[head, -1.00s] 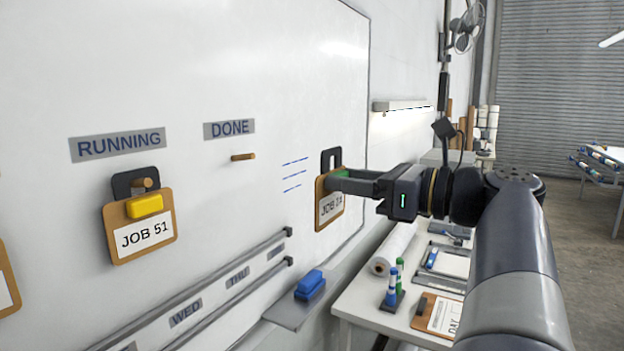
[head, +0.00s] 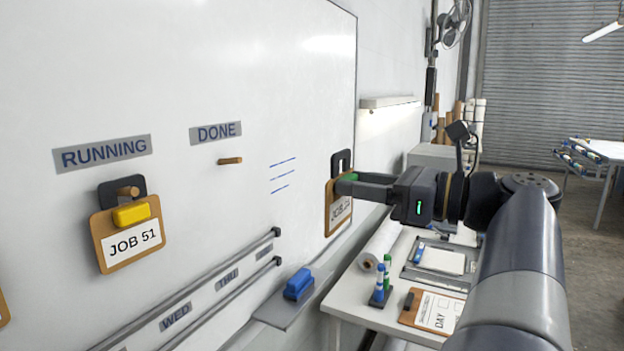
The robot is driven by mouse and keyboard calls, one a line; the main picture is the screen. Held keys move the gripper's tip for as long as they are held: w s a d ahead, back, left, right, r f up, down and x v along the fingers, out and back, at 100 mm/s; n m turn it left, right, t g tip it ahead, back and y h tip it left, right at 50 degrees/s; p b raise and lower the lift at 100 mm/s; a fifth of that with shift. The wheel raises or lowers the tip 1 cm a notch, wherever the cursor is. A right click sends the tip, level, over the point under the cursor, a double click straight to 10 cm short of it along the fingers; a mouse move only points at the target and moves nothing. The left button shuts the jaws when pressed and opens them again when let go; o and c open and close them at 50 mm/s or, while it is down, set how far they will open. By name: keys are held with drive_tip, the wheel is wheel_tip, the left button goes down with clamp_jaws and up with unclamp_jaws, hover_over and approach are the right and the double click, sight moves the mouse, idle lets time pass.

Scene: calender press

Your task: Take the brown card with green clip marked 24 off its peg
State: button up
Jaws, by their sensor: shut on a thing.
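The brown card with the green clip (head: 339,213) hangs from my gripper (head: 347,184), which is shut on it at the clip. Its label reads "JOB" and a number too slanted to read surely. A black hanger loop stands up from its top. The card is near the right edge of the whiteboard, seen at a steep angle, with no peg visible in its loop. The gripper hides part of the green clip. I cannot tell the exact gap between card and board.
The DONE peg (head: 230,161) is bare. Below are rails (head: 220,283), a ledge with a blue eraser (head: 298,284), and a table (head: 345,303) with markers and a clipboard.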

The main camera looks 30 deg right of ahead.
drive_tip(key=shift+s+d+r, duration=0.1)
drive_tip(key=shift+s+d, duration=0.1)
drive_tip(key=shift+s, duration=0.15)
drive_tip(key=p+v, duration=0.2)
drive_tip(key=v, duration=0.4)
drive_tip(key=shift+p, duration=0.3)
idle(0.3)
drive_tip(key=shift+d, duration=0.1)
